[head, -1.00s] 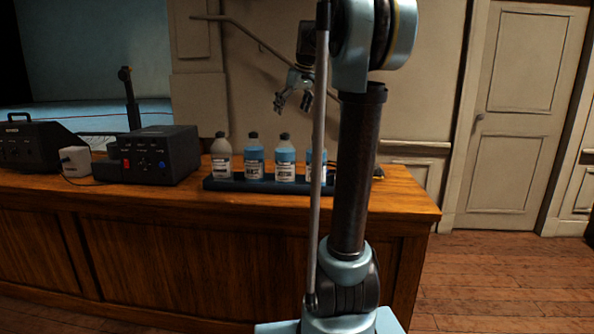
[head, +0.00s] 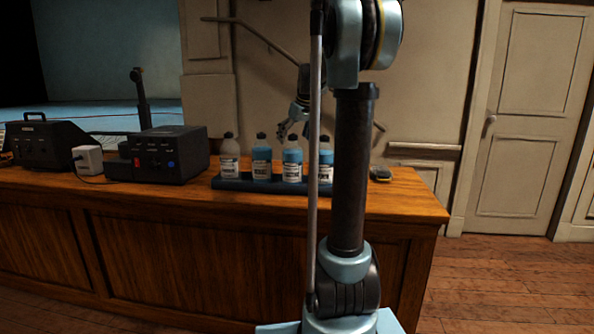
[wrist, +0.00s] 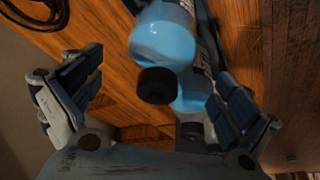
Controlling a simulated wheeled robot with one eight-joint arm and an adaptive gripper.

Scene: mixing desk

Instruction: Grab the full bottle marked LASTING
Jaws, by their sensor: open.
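Several bottles with black caps and white labels stand upright in a row on a dark tray (head: 232,184) on the desk. The leftmost bottle (head: 229,150) looks clear, without blue liquid. The second bottle (head: 261,156), third bottle (head: 292,157) and fourth bottle (head: 326,158) hold blue liquid; the fourth is partly behind my arm. I cannot read which label says LASTING. My gripper (head: 292,130) is open and empty, close to the top of the third bottle. In the wrist view, a blue bottle (wrist: 165,42) shows between the open fingers, with another blue bottle (wrist: 193,88) close to the right finger.
A black box with knobs (head: 168,155), a small white box (head: 88,159) and a black console (head: 40,143) stand left on the wooden desk (head: 200,205). A dark small object (head: 381,174) lies right of the tray. The wall is close behind the desk.

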